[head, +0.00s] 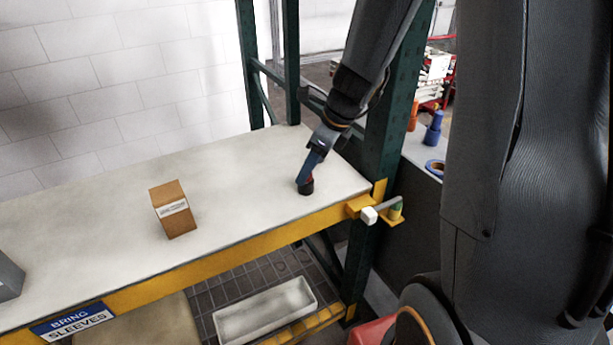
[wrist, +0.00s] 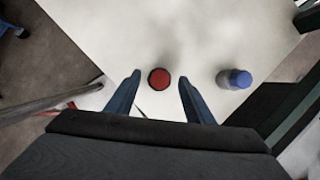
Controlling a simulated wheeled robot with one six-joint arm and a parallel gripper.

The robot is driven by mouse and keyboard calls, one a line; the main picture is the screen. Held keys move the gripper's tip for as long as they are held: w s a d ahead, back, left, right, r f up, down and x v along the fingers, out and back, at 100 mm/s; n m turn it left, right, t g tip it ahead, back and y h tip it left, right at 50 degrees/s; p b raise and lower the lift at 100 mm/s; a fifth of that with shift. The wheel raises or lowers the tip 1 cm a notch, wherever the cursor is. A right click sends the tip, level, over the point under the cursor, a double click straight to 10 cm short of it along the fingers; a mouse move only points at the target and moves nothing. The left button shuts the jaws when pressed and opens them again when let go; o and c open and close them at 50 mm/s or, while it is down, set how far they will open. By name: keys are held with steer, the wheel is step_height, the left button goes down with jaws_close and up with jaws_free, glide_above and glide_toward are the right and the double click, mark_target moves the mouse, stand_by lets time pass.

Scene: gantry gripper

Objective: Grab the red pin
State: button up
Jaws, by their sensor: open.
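The red pin (wrist: 159,79) shows in the wrist view as a round red top with a dark rim, on the pale tabletop. It lies between the two blue fingers of my gripper (wrist: 160,80), with a gap on each side. In the head view my gripper (head: 307,175) points down over the right end of the table. A small dark round shape shows at its tips there; I cannot tell if it is the pin. My gripper is open and holds nothing.
A blue pin (wrist: 236,79) stands to the right of the red pin in the wrist view. A brown box (head: 173,210) sits on the pale table (head: 95,225), left of my gripper. A green upright (head: 385,130) rises at the table's right end. The tabletop between box and gripper is clear.

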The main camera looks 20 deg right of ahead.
steer(key=shift+w+a+f, duration=0.1)
steer(key=shift+f, duration=0.25)
steer(key=c, duration=1.1)
